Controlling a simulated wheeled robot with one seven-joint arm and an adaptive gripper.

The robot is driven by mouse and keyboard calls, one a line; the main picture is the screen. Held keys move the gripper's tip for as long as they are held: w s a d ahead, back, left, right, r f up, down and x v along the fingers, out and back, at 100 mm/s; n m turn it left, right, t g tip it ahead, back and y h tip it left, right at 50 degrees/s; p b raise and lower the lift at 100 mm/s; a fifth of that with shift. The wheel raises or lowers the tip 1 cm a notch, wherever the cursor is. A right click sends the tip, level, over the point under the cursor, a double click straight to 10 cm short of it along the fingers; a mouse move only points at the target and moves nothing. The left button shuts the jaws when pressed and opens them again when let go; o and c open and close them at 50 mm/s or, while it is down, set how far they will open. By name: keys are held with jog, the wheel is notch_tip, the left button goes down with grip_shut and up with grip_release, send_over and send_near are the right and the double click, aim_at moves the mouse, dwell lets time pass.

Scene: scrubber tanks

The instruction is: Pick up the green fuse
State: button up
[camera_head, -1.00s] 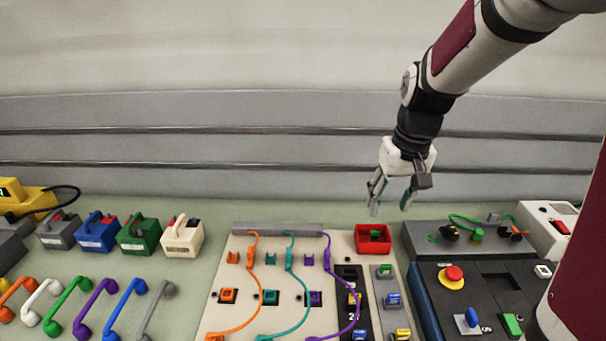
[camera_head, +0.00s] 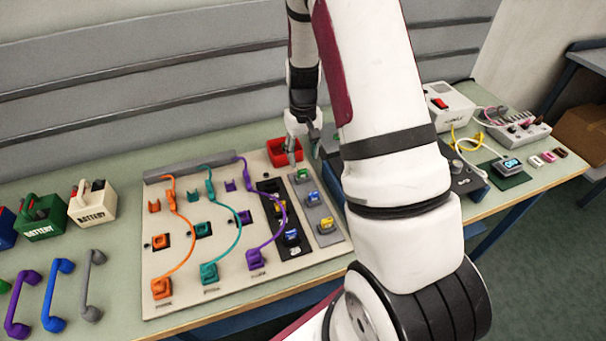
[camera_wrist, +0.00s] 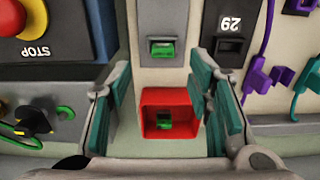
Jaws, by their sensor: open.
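A green fuse (camera_wrist: 163,120) lies inside a small red tray (camera_wrist: 148,98) in the wrist view. A second green fuse (camera_wrist: 162,49) sits in a grey slot above that tray in the wrist view; it also shows in the head view (camera_head: 302,174). My gripper (camera_wrist: 163,92) is open, its teal-padded fingers on either side of the red tray, with nothing between them held. In the head view my gripper (camera_head: 300,146) hangs at the red tray (camera_head: 279,153), and my arm hides part of the area to the right.
A beige panel (camera_head: 185,241) with orange, teal and purple cables lies left of the tray. A dark panel with a red stop button (camera_wrist: 28,17) stands to the left in the wrist view. Batteries (camera_head: 92,203) and coloured handles are at the far left.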

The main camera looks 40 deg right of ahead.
aim_at(302, 170)
jog(key=f, duration=0.2)
jog(key=f+p, duration=0.1)
jog(key=f, duration=0.2)
jog(key=shift+s+a, duration=0.15)
jog(key=shift+a, duration=0.05)
jog(key=shift+f, duration=0.55)
jog(key=shift+c, duration=0.3)
jog(key=c, duration=0.9)
jog(key=shift+r, duration=0.15)
jog(key=shift+c, duration=0.2)
notch_tip(302, 170, up, 10)
jog(key=b, duration=0.1)
